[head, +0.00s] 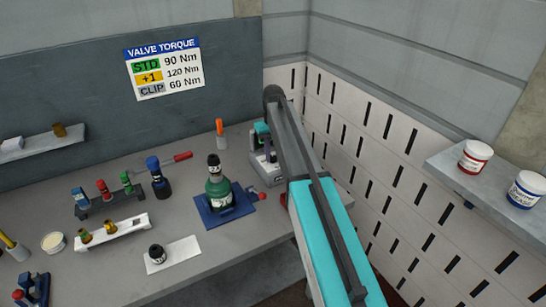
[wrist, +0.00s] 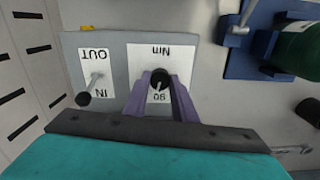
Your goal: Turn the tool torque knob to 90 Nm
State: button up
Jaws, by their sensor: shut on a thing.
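The torque knob (wrist: 160,76) is black and round, on a white plate (wrist: 150,52) marked "Nm" and "90". The lettering is upside down in the wrist view. My gripper (wrist: 160,80) has its purple fingers shut on the knob, one on each side. The "90" is just below the knob in the picture, between the fingers. I cannot tell clearly where the knob points. In the head view, the tool station (head: 259,158) is at the back right of the bench, partly hidden by my arm.
Left of the knob in the wrist view is a lever with a black ball (wrist: 82,99) on an "OUT"/"IN" plate (wrist: 95,70). A green bottle (wrist: 302,48) in a blue holder (wrist: 240,60) is at the right. A wall sign (head: 163,68) reads STD 90 Nm, +1 120 Nm, CLIP 60 Nm.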

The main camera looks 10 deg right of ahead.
aim_at(273, 157)
jog(key=shift+n+b, duration=0.35)
jog(key=shift+n, duration=0.85)
jog(key=o, duration=1)
jog(key=shift+o, duration=0.2)
jog(key=shift+r, duration=0.2)
notch_tip(273, 157, up, 14)
jog(key=b, duration=0.4)
jog(key=shift+f, duration=0.25)
